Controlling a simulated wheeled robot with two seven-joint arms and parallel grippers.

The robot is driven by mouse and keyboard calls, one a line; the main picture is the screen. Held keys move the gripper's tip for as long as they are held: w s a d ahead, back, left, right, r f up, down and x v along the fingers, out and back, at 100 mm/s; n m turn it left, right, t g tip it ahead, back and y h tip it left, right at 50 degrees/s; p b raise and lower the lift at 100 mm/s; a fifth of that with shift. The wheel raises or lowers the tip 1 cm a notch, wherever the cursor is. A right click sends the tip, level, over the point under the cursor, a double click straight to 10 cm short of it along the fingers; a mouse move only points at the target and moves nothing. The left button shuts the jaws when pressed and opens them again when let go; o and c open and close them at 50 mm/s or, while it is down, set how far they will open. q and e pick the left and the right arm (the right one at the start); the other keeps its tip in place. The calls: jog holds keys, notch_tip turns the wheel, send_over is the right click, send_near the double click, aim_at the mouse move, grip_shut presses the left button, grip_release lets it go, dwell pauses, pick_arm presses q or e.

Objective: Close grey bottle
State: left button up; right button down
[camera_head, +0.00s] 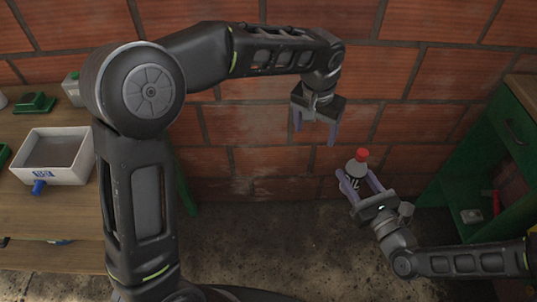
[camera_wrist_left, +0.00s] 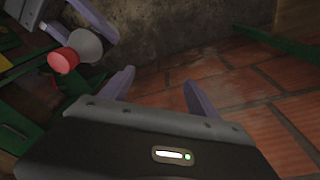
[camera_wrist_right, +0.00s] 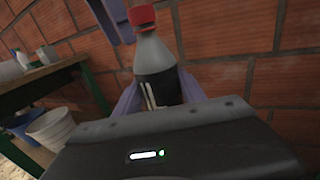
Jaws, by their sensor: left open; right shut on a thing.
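The grey bottle (camera_head: 355,171) has a red cap (camera_head: 362,155) on its top and a dark label. My right gripper (camera_head: 360,184) is shut on the bottle's body and holds it in the air, slightly tilted. In the right wrist view the bottle (camera_wrist_right: 155,62) stands between the fingers with the red cap (camera_wrist_right: 142,16) at its neck; I cannot tell how tightly the cap sits. My left gripper (camera_head: 316,128) is open and empty, above and to the left of the bottle. In the left wrist view the red cap (camera_wrist_left: 63,60) is at the upper left, outside the left fingers (camera_wrist_left: 160,88).
A brick wall (camera_head: 270,165) stands close behind both grippers. A wooden table at the left bears a white box (camera_head: 57,155) and a green item (camera_head: 34,103). A green cabinet (camera_head: 490,150) stands at the right. The floor between them is clear.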

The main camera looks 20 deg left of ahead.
pick_arm(q)
jog(key=s+a+f+n, duration=0.1)
jog(key=a+f+n, duration=0.1)
jog(key=a, duration=0.4)
jog(key=s+a+f+n, duration=0.1)
jog(key=a+f, duration=0.2)
jog(key=a, duration=0.4)
notch_tip(320, 180, down, 10)
jog(key=w+b, duration=0.2)
jog(key=b, duration=1.5)
jog(key=shift+d+f, duration=0.25)
jog(key=shift+d, duration=0.2)
pick_arm(e)
notch_tip(320, 180, down, 17)
pick_arm(q)
jog(key=shift+w, duration=0.1)
